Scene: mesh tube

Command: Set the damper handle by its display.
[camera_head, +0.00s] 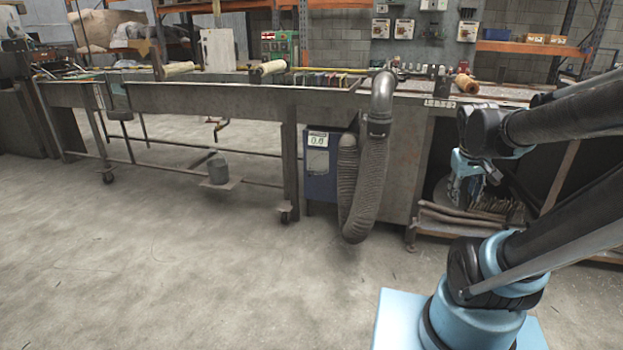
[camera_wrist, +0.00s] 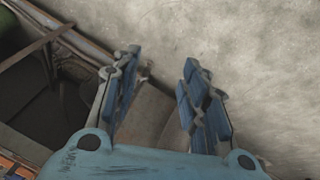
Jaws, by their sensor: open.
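A small white display (camera_head: 317,139) sits at the top of a blue box (camera_head: 321,180) under the bench. Its digits appear to read 0.0. A grey flexible duct (camera_head: 368,185) hangs beside the box in a U, with a smooth metal elbow (camera_head: 382,90) and a dark collar (camera_head: 378,128) above it. I cannot make out the damper handle in either view. My gripper (camera_head: 466,168) is to the right of the duct and well apart from it, pointing down. In the wrist view my gripper (camera_wrist: 160,75) is open, with its two blue fingers apart and nothing held.
The long metal workbench (camera_head: 215,95) carries rolls, tools and boxes. A shelf with brown sacks (camera_head: 470,220) is below my gripper at the right. A grey pot (camera_head: 217,168) stands under the bench. The concrete floor (camera_head: 180,260) in front is clear.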

